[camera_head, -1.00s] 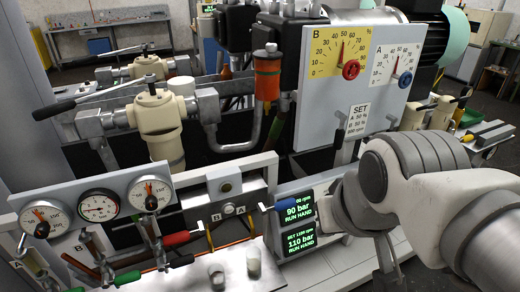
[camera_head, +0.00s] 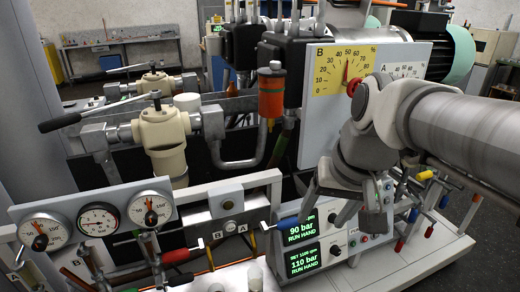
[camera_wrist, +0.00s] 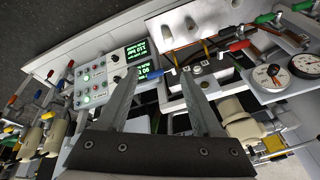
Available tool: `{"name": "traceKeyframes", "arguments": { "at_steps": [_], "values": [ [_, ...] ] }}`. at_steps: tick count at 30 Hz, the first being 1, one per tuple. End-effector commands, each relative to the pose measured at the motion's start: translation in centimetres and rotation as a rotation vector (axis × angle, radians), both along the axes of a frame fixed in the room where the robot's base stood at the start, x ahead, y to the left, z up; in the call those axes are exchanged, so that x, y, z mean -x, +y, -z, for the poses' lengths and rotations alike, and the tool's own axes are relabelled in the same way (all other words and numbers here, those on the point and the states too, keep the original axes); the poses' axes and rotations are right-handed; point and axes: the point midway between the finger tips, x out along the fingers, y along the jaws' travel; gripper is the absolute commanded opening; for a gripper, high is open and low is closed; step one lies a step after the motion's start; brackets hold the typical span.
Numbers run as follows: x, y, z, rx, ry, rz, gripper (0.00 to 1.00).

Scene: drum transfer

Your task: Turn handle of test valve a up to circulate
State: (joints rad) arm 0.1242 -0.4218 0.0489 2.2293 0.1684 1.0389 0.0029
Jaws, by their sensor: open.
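A lever with a blue grip (camera_head: 289,223) sticks out at the right end of the grey valve block (camera_head: 228,205), whose front carries the letters B and A. In the wrist view the blue grip (camera_wrist: 169,73) appears between my fingertips, but I cannot tell its depth from them. No label clearly marks this lever as test valve A. My gripper (camera_head: 328,212) is open and empty, pointing down in front of the green displays, to the right of the lever. My gripper's two fingers (camera_wrist: 160,74) spread apart in the wrist view.
A red-gripped lever (camera_head: 178,255) and round gauges (camera_head: 98,219) stand left of the block. Green displays (camera_head: 303,260) sit close below my gripper. Several coloured levers (camera_head: 426,175) are at the right. The yellow dial (camera_head: 345,68) stands behind.

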Motion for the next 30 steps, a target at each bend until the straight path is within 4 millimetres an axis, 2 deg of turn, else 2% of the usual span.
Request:
{"name": "traceKeyframes", "arguments": {
  "at_steps": [1, 3, 10, 16, 23, 30],
  "values": [
    [-1.4, 0.0, 0.6, -0.03, 0.038, 0.018, 0.67],
    [-3.0, 0.0, 1.4, -0.071, 0.085, 0.037, 0.67],
    [-8.3, -0.3, 4.6, -0.226, 0.24, 0.083, 0.67],
    [-12.8, -1.3, 7.9, -0.389, 0.357, 0.114, 0.67],
    [-17.5, -3.7, 12.4, -0.609, 0.462, 0.141, 0.67],
    [-21.5, -7.5, 17.6, -0.872, 0.529, 0.157, 0.67]
  ]
}}
